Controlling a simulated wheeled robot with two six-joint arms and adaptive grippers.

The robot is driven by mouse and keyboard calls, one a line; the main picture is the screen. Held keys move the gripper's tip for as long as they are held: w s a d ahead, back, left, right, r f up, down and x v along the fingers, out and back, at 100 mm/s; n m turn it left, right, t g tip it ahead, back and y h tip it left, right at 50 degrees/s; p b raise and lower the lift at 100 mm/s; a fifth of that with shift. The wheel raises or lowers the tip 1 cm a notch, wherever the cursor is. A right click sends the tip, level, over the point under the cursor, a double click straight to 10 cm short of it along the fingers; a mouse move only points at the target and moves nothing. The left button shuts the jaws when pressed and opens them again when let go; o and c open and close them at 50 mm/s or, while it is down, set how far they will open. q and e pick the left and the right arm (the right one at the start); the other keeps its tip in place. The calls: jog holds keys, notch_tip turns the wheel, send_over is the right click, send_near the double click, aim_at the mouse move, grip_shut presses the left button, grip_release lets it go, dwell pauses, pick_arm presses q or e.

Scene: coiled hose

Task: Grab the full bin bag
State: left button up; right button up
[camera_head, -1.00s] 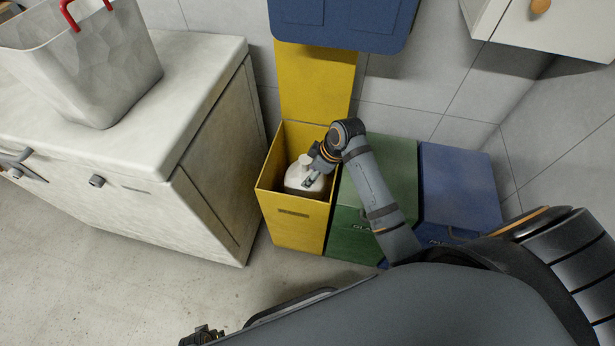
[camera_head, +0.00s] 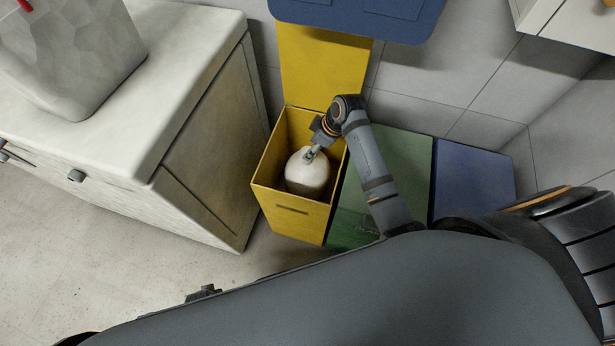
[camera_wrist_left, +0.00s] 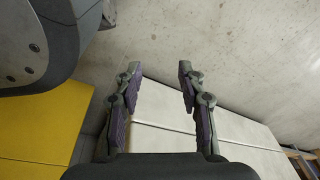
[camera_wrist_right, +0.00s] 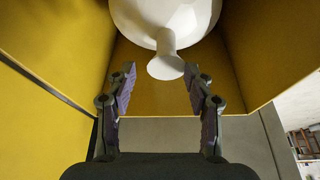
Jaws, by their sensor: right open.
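The full bin bag (camera_head: 308,178) is white and round and stands inside the open yellow bin (camera_head: 291,208). Its knotted neck (camera_wrist_right: 165,66) shows in the right wrist view, just ahead of and between the fingertips. My right gripper (camera_head: 312,152) reaches into the bin from above at the bag's neck and hides part of it. In the right wrist view the right gripper (camera_wrist_right: 158,80) is open, with gaps to the neck on both sides. My left gripper (camera_wrist_left: 158,75) is open and empty over the floor, away from the bag.
The yellow bin's raised lid (camera_head: 322,70) stands behind it. A closed green bin (camera_head: 405,165) and blue bin (camera_head: 472,180) stand to the right. A pale cabinet (camera_head: 205,150) is close on the left, with a grey basket (camera_head: 75,55) on top. Free floor (camera_head: 90,240) lies in front.

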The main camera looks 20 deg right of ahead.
aim_at(307, 172)
jog(key=b+x, duration=0.1)
jog(key=x, duration=0.1)
jog(key=s+x, duration=0.1)
jog(key=x, duration=0.2)
jog(key=shift+f+b, duration=0.1)
jog(key=shift+b, duration=0.25)
jog(key=shift+f, duration=0.1)
pick_arm(q)
jog(key=w+r, duration=0.2)
jog(key=w, duration=0.1)
jog(key=shift+d+r, duration=0.1)
jog(key=shift+d, duration=0.3)
pick_arm(e)
grip_shut()
